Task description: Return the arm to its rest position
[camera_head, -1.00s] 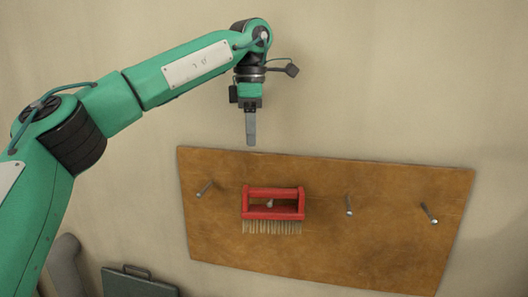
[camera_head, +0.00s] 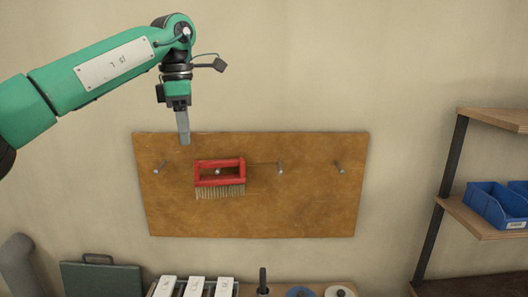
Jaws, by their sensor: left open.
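My left arm (camera_head: 100,75) comes in from the left, green with a white panel. Its left gripper (camera_head: 183,142) points down in front of the upper left part of the brown pegboard, with nothing held in it. The fingers overlap in this view, so the gap between them is hidden. A red-framed brush (camera_head: 220,173) with pale bristles hangs on a peg of the board, below and to the right of the gripper and apart from it. My right gripper is not in view.
The brown board (camera_head: 300,210) on the wall has bare pegs (camera_head: 280,167) on both sides of the brush. A bench below carries white blocks (camera_head: 195,287) and a dark upright post (camera_head: 263,281). A shelf with blue bins (camera_head: 497,203) stands at right. A dark case (camera_head: 100,279) is lower left.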

